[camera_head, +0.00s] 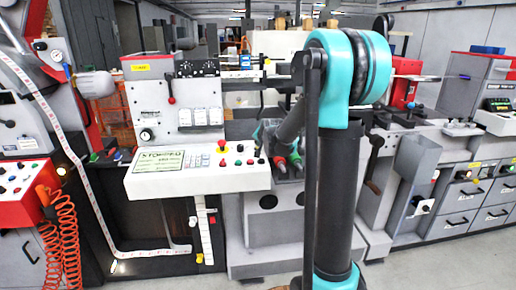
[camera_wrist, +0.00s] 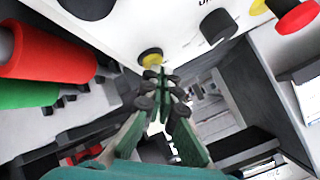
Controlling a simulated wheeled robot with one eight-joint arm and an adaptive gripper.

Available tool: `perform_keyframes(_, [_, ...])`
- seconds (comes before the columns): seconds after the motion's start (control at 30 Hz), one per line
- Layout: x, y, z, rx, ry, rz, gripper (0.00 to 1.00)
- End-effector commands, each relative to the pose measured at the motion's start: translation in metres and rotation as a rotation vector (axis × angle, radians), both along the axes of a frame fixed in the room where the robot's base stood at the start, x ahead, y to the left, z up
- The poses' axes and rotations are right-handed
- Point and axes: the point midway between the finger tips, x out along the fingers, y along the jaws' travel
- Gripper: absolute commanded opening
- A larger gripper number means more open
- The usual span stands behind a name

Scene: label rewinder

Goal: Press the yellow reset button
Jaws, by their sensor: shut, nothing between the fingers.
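The yellow button (camera_wrist: 151,57) sits near the lower edge of the white control panel (camera_wrist: 130,22) in the wrist view. A dark collar shows around it. My gripper (camera_wrist: 162,74) is shut and empty, its fingertips just below the button in the picture. I cannot tell whether they touch it. In the head view the white control panel (camera_head: 190,184) stands left of my arm, with its buttons along the right part. The yellow button is too small there to make out surely, and my fingertips are not clear there.
Beside the button are a black knob (camera_wrist: 218,27) and a red mushroom button (camera_wrist: 298,16) on a yellow base. Red (camera_wrist: 50,48) and green (camera_wrist: 28,95) cylindrical parts stand close on the left in the wrist view. Machine parts lie beyond the panel edge.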

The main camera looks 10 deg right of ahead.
Motion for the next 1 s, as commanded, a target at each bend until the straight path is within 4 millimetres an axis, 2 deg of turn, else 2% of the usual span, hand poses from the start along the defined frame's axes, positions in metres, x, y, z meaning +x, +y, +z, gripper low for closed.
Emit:
perform_keyframes(0.67, [0.0,0.0,-0.004,0.0,0.0,0.0,0.0])
perform_keyframes(1.0, [-0.002,0.0,0.01,0.0,0.0,0.0,0.0])
